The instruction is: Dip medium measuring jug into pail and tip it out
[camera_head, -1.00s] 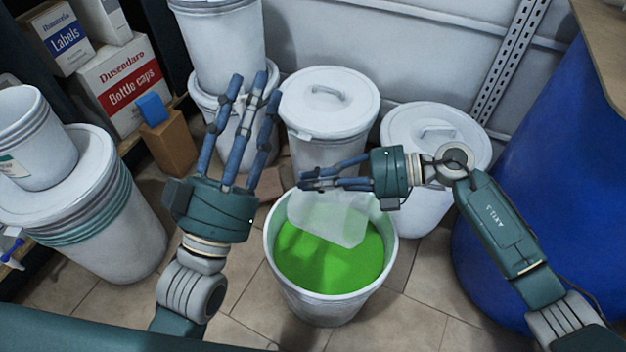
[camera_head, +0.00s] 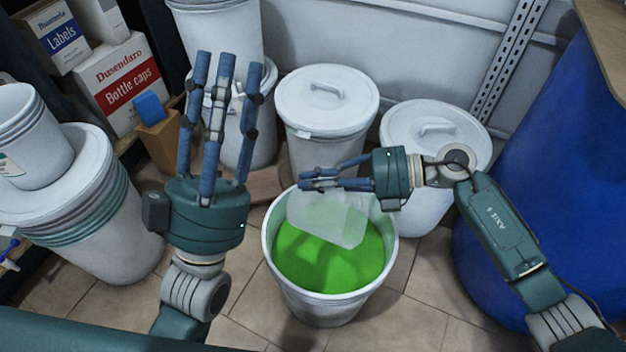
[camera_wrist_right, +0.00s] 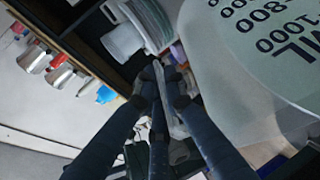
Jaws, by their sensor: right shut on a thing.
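The white pail (camera_head: 330,305) stands open on the floor with bright green liquid (camera_head: 325,268) inside. The medium measuring jug (camera_head: 335,218), translucent and whitish, is tilted over the pail, its lower part just above or in the liquid; I cannot tell which. My right gripper (camera_head: 318,180) is shut on the jug at the pail's far rim. In the right wrist view the jug (camera_wrist_right: 235,75) shows black scale marks beside the closed fingers (camera_wrist_right: 160,85). My left gripper (camera_head: 222,65) is open and empty, left of the pail, with its fingers spread and pointing away.
Lidded white drums (camera_head: 328,95) and (camera_head: 435,130) stand behind the pail. A blue barrel (camera_head: 560,180) is at the right. Stacked white buckets (camera_head: 100,240) are at the left, near boxes (camera_head: 118,80) and a wooden block (camera_head: 165,140). Tiled floor is free in front.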

